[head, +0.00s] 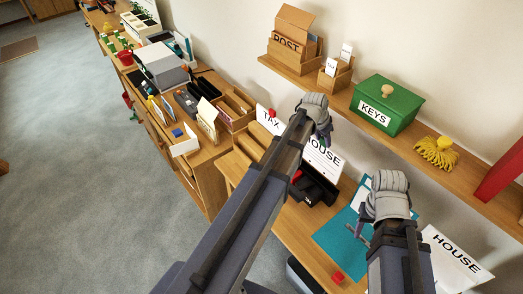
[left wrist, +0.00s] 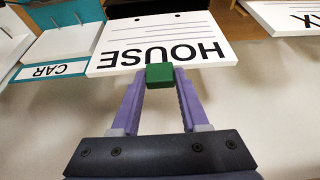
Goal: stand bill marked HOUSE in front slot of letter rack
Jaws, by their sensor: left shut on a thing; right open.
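A white bill marked HOUSE (head: 325,158) is held by my left gripper (head: 325,132), partly hidden by my arm in the head view. In the left wrist view the fingers (left wrist: 160,80) are shut on the green tab at the edge of the HOUSE bill (left wrist: 160,45). A wooden slatted piece (head: 250,147), which looks like the letter rack, stands left of my left arm; its slots are partly hidden. A TAX bill (head: 266,122) with a red tab is beside it. My right gripper (head: 359,232) is open and empty over a teal mat.
A black object (head: 315,190) and a red block (head: 337,277) are on the table. The wall shelf holds a green KEYS box (head: 387,105) and a yellow bundle (head: 437,152). A CAR label (left wrist: 58,70) shows in the wrist view.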

